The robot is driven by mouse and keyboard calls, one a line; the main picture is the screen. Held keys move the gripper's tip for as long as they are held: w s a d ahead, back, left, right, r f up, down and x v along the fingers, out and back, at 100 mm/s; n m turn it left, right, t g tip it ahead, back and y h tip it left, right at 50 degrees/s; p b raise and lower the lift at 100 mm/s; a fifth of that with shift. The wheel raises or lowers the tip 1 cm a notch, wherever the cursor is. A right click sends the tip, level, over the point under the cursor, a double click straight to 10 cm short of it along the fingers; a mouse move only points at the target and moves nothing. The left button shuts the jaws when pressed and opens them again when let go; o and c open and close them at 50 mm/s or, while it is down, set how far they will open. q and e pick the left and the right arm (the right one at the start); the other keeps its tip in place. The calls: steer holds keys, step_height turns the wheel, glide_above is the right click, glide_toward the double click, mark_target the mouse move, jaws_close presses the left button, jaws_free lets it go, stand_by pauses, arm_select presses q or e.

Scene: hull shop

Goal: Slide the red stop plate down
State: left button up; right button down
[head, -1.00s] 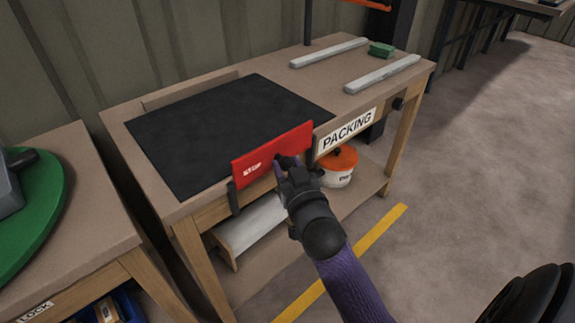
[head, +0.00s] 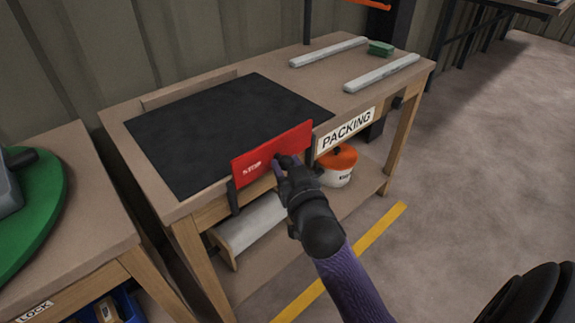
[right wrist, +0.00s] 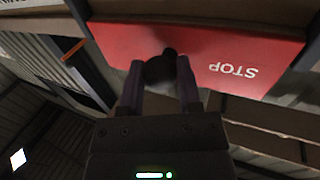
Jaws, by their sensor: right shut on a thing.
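The red stop plate (head: 272,152) stands upright at the front edge of the packing table, between two dark guides, its top edge above the tabletop. It also shows in the right wrist view (right wrist: 205,55), with the word STOP upside down. My right gripper (head: 281,163) is at the plate's front face, shut on a dark knob (right wrist: 161,70) on the plate; the fingers sit on both sides of it. My left gripper is not in view.
The packing table (head: 285,65) carries a black mat (head: 225,130), two pale rails (head: 382,73) and a green block (head: 381,48). A white tub with an orange lid (head: 338,165) stands on the lower shelf. A second bench (head: 85,215) is at the left.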

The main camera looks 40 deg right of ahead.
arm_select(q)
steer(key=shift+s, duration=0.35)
arm_select(e)
steer(key=shift+s+f+b, duration=0.1)
steer(key=shift+f+b, duration=1.35)
steer(key=shift+f, duration=1.2)
steer(key=c, duration=0.6)
jaws_free()
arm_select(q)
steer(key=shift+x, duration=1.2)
arm_select(e)
steer(key=shift+r, duration=0.1)
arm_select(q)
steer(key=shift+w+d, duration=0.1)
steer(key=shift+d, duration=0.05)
